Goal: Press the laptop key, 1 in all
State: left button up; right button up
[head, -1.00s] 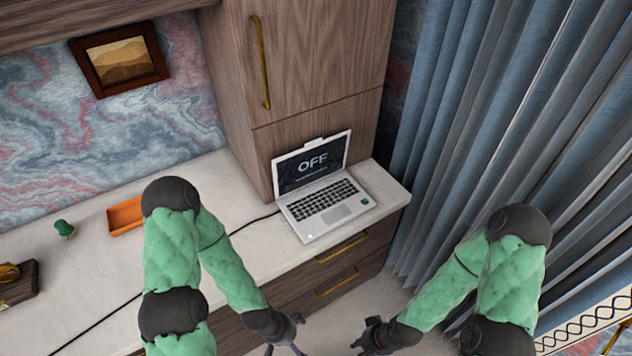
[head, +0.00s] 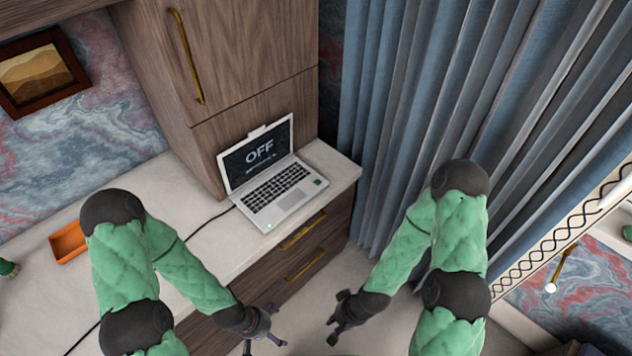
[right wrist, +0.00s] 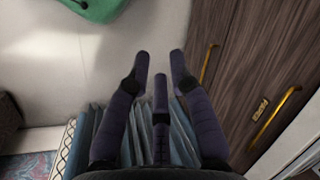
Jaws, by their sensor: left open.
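The silver laptop (head: 270,183) stands open on the white desk, its screen (head: 258,151) showing "OFF". My left gripper (head: 268,337) is open and empty, below and in front of the desk edge. My right gripper (head: 337,322) is to the right of it, also clear of the desk and empty. In the right wrist view its fingers (right wrist: 157,75) are spread apart with nothing between them.
The desk (head: 210,255) has an orange tray (head: 68,243) at the left and a cable running to the laptop. A wooden cabinet (head: 245,60) rises behind the laptop. Blue curtains (head: 400,110) hang at the right. Drawers with brass handles (head: 305,264) are under the desk.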

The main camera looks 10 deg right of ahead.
dwell(0.3)
grip_shut()
